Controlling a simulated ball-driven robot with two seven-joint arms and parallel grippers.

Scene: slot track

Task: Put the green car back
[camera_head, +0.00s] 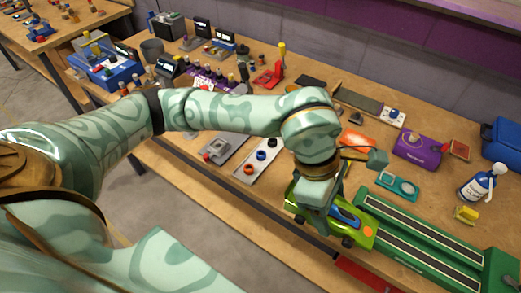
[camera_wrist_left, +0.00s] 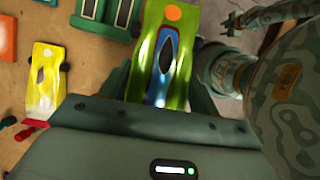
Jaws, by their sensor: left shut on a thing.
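The green car (camera_head: 359,231) has a blue middle and an orange spot near one end. My left gripper (camera_head: 318,196) is shut on it from above. In the left wrist view the green car (camera_wrist_left: 178,45) lies between the fingers, its orange-spotted end pointing away from the gripper. In the head view it is at the near left end of the green slot track (camera_head: 424,266), by the table's front edge. I cannot tell whether it touches the track. Part of the track (camera_wrist_left: 88,9) shows in the left wrist view. What seems to be my right gripper (camera_wrist_left: 232,22) shows there, small and unclear.
A yellow car-shaped thing (camera_wrist_left: 44,92) lies beside the green car in the left wrist view. Behind the track are a teal piece (camera_head: 398,186), a purple box (camera_head: 417,150) and a spray bottle (camera_head: 480,184). A grey tray (camera_head: 257,170) with rings lies left of the gripper.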

